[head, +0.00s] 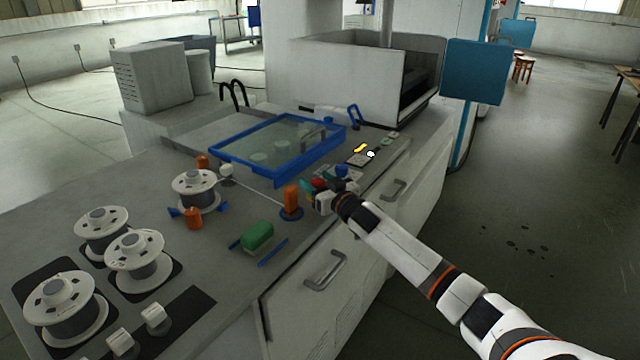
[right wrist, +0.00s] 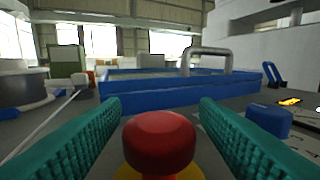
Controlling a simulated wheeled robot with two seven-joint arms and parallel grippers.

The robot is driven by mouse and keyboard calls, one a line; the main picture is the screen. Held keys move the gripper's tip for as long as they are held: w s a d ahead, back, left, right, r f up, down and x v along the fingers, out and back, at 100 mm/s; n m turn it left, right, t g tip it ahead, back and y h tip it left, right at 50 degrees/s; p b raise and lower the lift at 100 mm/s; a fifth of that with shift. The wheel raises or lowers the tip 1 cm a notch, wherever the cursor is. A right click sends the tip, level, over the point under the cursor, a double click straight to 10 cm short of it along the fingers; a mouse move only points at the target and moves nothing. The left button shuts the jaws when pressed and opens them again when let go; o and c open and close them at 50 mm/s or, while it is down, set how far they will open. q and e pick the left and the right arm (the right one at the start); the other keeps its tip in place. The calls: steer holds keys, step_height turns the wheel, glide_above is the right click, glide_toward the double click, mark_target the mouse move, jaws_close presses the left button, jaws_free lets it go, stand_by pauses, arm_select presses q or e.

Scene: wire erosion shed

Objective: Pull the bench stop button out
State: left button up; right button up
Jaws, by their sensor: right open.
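The bench stop button is a red mushroom head (right wrist: 159,142) on a yellow base (right wrist: 187,172), low in the middle of the right wrist view. In the head view its red cap (head: 318,184) shows small at the bench's right edge, partly hidden by my gripper. My right gripper (right wrist: 160,138) has green ribbed fingers, open, one on each side of the red head, with a gap showing on both sides. In the head view my right gripper (head: 309,190) reaches in from the right over the bench edge. My left gripper is not in view.
A blue-framed tray (head: 235,158) lies behind the button. An orange post (head: 291,199) and a green block (head: 258,235) stand to its left, and a blue knob (right wrist: 270,120) to its right. White spools (head: 135,252) fill the left bench. Drawer handles (head: 325,270) stick out in front.

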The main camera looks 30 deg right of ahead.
steer(key=s, duration=1.2)
steer(key=shift+b, duration=0.3)
